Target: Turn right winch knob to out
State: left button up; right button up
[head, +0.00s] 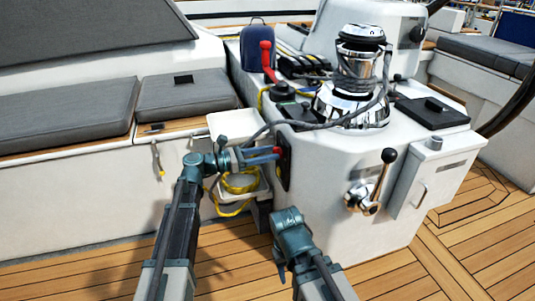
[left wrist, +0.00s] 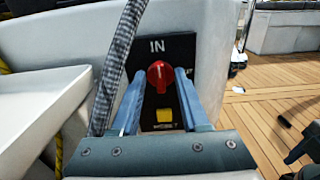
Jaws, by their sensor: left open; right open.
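The red winch knob (left wrist: 160,75) sits on a black panel (left wrist: 179,48) marked "IN" above it. Its grip looks roughly upright, towards "IN"; its exact angle is hard to tell. In the left wrist view, my left gripper (left wrist: 157,84) is open, with one finger on each side of the knob; contact is unclear. My right gripper (head: 281,266) is open and empty, low in front of the console.
A yellow button (left wrist: 164,115) sits below the knob, above a small unclear label. A grey rope (left wrist: 117,62) hangs close to the panel's left. A white tray (head: 235,124) stands beside the console. A lever (head: 380,180) is on the console front. The teak floor (head: 420,272) is clear.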

pick_arm(q)
grip_shut()
jog(key=shift+m, duration=0.3)
jog(key=m, duration=1.7)
jog(key=shift+s+d+f+b, duration=0.1)
jog(key=shift+s+f+b, duration=0.25)
jog(key=shift+s+f, duration=0.05)
jog(key=shift+m, duration=0.3)
grip_release()
